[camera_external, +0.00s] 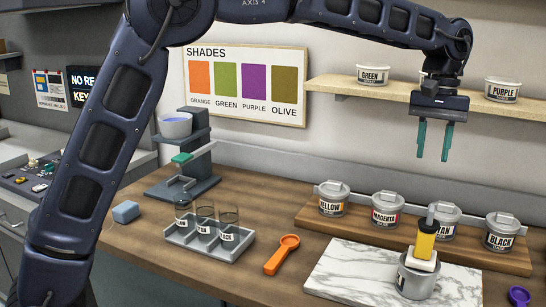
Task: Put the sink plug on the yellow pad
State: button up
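My gripper (433,158) hangs in the air in front of the shelf at the upper right. Its two teal fingers point down, apart, with nothing between them. I cannot make out a sink plug or a yellow pad.
Lidded pots, including yellow (333,203) and black (500,238), stand on a wooden riser (355,226). A grey tray (207,243) of labelled jars, an orange scoop (281,257), a blue block (125,212) and a grey press stand (180,185) are left. A purple object (519,296) lies right.

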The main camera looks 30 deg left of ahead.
jog(key=s+a+r+t+h, duration=0.1)
jog(key=s+a+r+t, duration=0.2)
jog(key=a, duration=1.4)
jog(key=s+a+r, duration=0.4)
jog(key=s+a, duration=0.1)
jog(key=a, duration=1.1)
jog(key=s+a+f+t, duration=0.1)
jog(key=s+a+f, duration=0.2)
jog(key=s+a, duration=0.3)
jog(key=s+a+f+t, duration=0.1)
jog(key=s+a+f, duration=0.3)
jog(key=s+a, duration=0.3)
jog(key=s+a+f+t+y, duration=0.1)
jog(key=s+a+f, duration=0.2)
jog(key=s+a, duration=0.3)
jog(key=shift+s+a+f, duration=0.15)
jog(key=shift+s+f, duration=0.25)
jog(key=shift+s, duration=0.65)
